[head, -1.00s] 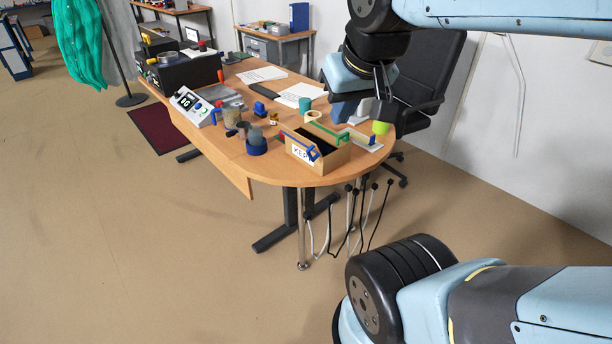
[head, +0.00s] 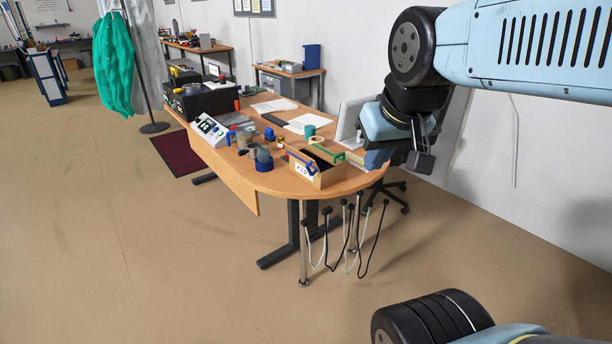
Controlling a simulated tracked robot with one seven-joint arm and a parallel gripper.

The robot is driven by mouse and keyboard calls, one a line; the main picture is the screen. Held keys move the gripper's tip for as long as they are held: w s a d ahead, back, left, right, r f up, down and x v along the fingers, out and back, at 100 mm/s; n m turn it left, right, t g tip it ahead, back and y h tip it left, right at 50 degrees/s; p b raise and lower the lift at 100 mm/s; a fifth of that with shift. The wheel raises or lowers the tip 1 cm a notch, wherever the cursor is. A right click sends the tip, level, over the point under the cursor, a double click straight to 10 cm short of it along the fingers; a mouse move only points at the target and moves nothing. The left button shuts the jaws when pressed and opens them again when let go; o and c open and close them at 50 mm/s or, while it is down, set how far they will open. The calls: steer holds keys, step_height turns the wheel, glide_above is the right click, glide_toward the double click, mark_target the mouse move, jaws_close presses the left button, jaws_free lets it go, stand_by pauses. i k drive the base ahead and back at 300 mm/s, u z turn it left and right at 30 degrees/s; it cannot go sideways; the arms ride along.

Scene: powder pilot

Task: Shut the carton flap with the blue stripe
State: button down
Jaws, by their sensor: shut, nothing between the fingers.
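The carton (head: 331,180) is a small tan box with a white label, standing at the near rounded end of the wooden table. Its top looks open, with a dark inside. The flap with the blue stripe (head: 301,161) is at its front left and looks raised; its exact angle is too small to tell. A green-striped flap (head: 328,153) shows at the back right. My gripper (head: 421,163) is shut and empty, pointing down to the right of the carton in the picture and apart from it. The blue and black wrist is above it.
The table (head: 262,183) also carries a blue-based jar (head: 264,160), a tape roll (head: 317,140), a teal cup (head: 310,131) and a white meter (head: 210,130). Cables (head: 350,240) hang below its near edge. A chair stands behind at right. Floor is clear in front and left.

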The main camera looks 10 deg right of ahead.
mark_target(310, 163)
steer(key=z, duration=0.4)
steer(key=i, duration=1)
steer(key=u, duration=0.05)
